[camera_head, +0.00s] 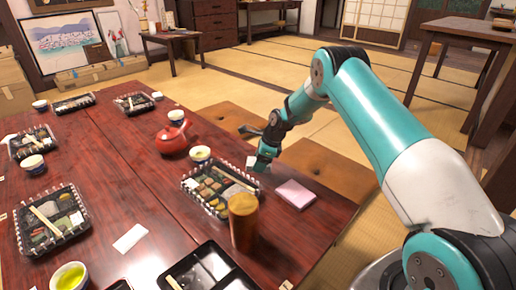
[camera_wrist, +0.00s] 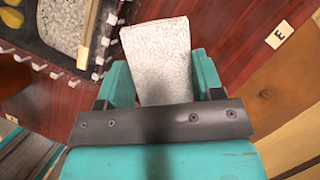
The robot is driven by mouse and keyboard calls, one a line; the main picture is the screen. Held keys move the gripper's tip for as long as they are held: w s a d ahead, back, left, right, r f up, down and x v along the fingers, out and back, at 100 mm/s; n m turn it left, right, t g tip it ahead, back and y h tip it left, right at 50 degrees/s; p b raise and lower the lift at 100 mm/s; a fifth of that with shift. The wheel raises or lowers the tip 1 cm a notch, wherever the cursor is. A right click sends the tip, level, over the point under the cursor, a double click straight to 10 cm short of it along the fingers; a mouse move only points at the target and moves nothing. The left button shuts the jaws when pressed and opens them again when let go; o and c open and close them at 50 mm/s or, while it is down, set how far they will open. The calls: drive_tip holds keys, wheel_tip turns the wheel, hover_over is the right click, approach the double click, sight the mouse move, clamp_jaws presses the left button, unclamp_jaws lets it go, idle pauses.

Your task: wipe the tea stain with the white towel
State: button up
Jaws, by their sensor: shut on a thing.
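My gripper (camera_head: 265,160) is at the right edge of the red-brown lacquered table (camera_head: 150,205), just behind a bento tray (camera_head: 215,187). In the wrist view, its teal fingers (camera_wrist: 160,82) are shut on a white, rough-textured towel (camera_wrist: 157,45), which sticks out past them. A small white part of the towel (camera_head: 250,161) also shows beside the fingers in the head view. I cannot make out the tea stain in either view. I cannot tell whether the towel touches the table.
A brown cup (camera_head: 243,222) and a pink folded cloth (camera_head: 295,194) stand near the tray. A red teapot (camera_head: 172,139) and a tea cup (camera_head: 200,155) are to the left. Another white folded towel (camera_head: 130,238) lies on bare tabletop. A tag marked E (camera_wrist: 279,35) lies nearby.

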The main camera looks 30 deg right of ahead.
drive_tip(key=shift+r+p, duration=1.3)
drive_tip(key=shift+r, duration=0.4)
drive_tip(key=shift+a, duration=0.1)
